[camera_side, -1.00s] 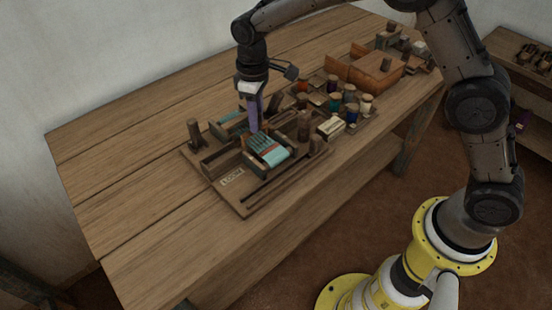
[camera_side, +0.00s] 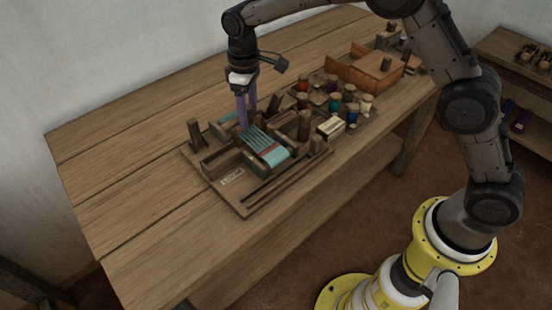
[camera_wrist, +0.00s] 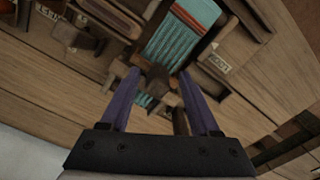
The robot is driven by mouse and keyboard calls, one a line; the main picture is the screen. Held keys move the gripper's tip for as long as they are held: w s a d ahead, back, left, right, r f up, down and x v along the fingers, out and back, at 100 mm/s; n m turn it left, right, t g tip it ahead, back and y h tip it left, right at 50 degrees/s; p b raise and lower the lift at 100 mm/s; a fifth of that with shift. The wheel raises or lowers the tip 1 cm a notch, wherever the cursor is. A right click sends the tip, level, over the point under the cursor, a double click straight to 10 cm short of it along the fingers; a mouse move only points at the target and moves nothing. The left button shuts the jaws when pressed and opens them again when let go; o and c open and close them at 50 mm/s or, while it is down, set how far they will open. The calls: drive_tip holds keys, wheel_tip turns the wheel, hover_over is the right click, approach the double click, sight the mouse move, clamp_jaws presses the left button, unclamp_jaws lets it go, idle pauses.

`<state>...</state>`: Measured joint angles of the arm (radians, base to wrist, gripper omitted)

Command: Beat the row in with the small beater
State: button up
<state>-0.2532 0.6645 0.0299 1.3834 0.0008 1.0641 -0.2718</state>
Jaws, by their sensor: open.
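My gripper (camera_side: 247,116) is open, its two purple fingers pointing down at the back edge of the small loom. In the wrist view the gripper (camera_wrist: 160,74) has its fingertips spread apart. A dark brown wooden piece (camera_wrist: 158,78) shows between them, at the end of the teal warp; I cannot tell whether it is the small beater or a loom part. The teal warp threads (camera_side: 254,137) run to a red band and plain teal cloth (camera_side: 274,156) at the front. The warp (camera_wrist: 172,42) also shows in the wrist view, with the red band (camera_wrist: 199,10) at the top.
The loom sits on a wooden base board (camera_side: 238,204) with a pale label (camera_side: 232,177) and a long dark rod (camera_side: 275,183). A brown post (camera_side: 195,134) stands left. Thread spools (camera_side: 335,101) and a wooden box (camera_side: 375,75) are right. The table's left side (camera_side: 125,190) is clear.

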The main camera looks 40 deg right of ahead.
drive_tip(key=shift+r, duration=3)
drive_tip(key=shift+d, duration=0.15)
drive_tip(key=s+d+r+t, duration=0.1)
drive_tip(key=s+d+r, duration=0.1)
drive_tip(key=r, duration=0.4)
drive_tip(key=s+d+r+t, duration=0.1)
drive_tip(key=s+d+r, duration=0.1)
drive_tip(key=r, duration=0.3)
drive_tip(key=s+d+r+m+t, duration=0.1)
drive_tip(key=s+d+r, duration=0.2)
drive_tip(key=s, duration=0.3)
drive_tip(key=s+d+r+m+t, duration=0.1)
drive_tip(key=s+d+r, duration=0.1)
drive_tip(key=s+r, duration=0.25)
drive_tip(key=s+d+f+m+t, duration=0.1)
drive_tip(key=s+d, duration=0.1)
drive_tip(key=s, duration=0.5)
drive_tip(key=s+d+f+m+t, duration=0.1)
drive_tip(key=s+f, duration=0.1)
drive_tip(key=s, duration=0.5)
drive_tip(key=s+f+m, duration=0.2)
drive_tip(key=s+f, duration=0.3)
drive_tip(key=f, duration=0.2)
drive_tip(key=shift+s+d+f, duration=0.3)
drive_tip(key=shift+d, duration=0.1)
